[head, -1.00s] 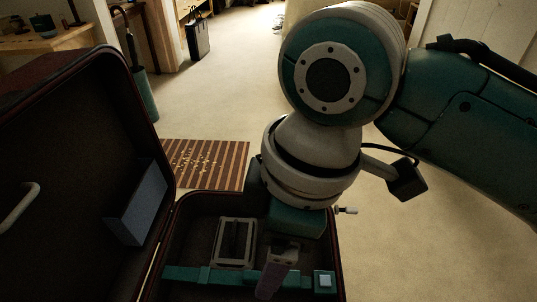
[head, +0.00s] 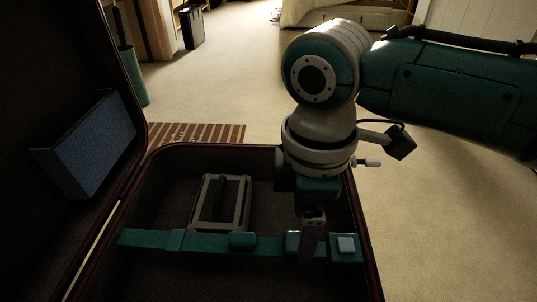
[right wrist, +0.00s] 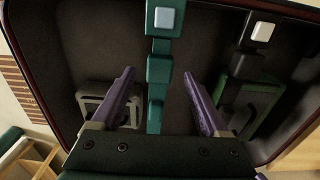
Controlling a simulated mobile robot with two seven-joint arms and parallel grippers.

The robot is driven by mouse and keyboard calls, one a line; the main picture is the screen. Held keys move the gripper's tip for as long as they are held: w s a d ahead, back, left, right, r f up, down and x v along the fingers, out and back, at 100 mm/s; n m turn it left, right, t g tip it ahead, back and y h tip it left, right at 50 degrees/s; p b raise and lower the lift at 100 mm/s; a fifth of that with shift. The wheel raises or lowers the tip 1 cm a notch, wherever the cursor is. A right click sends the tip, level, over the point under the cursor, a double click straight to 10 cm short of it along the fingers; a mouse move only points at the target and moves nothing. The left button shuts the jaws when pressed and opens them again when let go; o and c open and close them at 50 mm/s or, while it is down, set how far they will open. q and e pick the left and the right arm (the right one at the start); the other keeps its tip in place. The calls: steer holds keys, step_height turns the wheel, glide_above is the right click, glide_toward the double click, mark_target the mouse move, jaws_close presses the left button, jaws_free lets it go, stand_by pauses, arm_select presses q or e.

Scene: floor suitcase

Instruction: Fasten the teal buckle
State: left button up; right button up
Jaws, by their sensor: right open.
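A teal strap (head: 205,242) runs across the inside of the open suitcase (head: 365,265). At its right end in the head view is the teal buckle housing (head: 346,256) with a light blue button. The housing shows at the top of the right wrist view (right wrist: 164,32). A teal block (right wrist: 160,68) on the strap lies just below it; I cannot tell whether they are joined. My right gripper (head: 310,258) points down over the strap, left of the housing. Its purple fingers (right wrist: 163,76) are open, one on each side of the strap. My left gripper is not in view.
A grey framed item (head: 238,215) lies in the suitcase behind the strap. A black buckle with a white button (right wrist: 262,32) and a green framed item (right wrist: 262,112) show in the right wrist view. A blue box (head: 88,145) is on the raised lid at left.

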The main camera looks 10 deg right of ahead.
steer(key=shift+f+b, duration=0.45)
steer(key=shift+f, duration=1.05)
jaws_close()
